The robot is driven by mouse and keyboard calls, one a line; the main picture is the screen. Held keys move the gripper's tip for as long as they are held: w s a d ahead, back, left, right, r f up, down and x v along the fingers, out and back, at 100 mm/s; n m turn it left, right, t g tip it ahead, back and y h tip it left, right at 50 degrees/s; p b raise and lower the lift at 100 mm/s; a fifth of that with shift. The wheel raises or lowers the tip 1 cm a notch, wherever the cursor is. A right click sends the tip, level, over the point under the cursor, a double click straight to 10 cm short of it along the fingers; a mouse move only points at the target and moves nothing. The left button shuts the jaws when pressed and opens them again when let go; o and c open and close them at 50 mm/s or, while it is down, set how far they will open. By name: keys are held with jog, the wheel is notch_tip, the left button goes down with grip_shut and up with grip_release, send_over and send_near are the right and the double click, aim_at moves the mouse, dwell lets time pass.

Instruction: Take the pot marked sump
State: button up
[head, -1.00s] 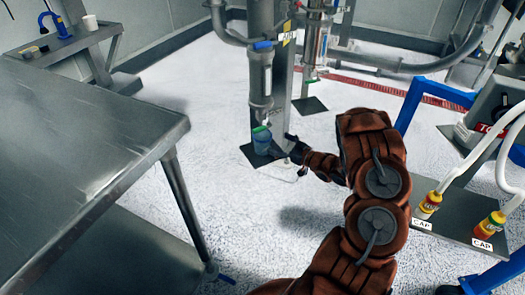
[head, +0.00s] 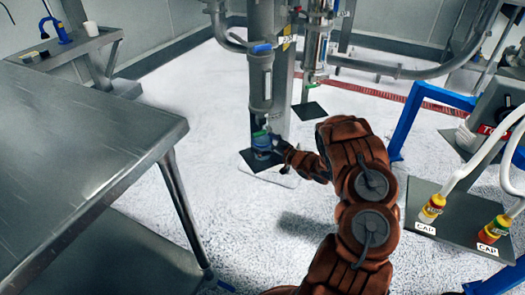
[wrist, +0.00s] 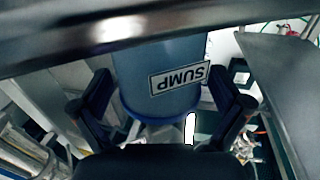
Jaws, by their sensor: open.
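The blue pot with the SUMP label (wrist: 158,98) fills the upper middle of the wrist view. In the head view the pot (head: 262,146) stands below the vertical metal pipe, at the dark base plate, with a green rim showing at its top. My gripper (wrist: 160,108) is open, with one finger on each side of the pot. I cannot tell whether the fingers touch it. In the head view my gripper (head: 278,145) is at the pot's right side and partly covers it.
The metal pipe (head: 260,85) rises directly above the pot. A steel table (head: 90,130) stands at the left. At the right a dark plate (head: 455,215) holds two capped hose ends. The white floor between is clear.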

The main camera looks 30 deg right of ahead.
jog(key=c, duration=1.2)
jog(key=shift+c, duration=0.2)
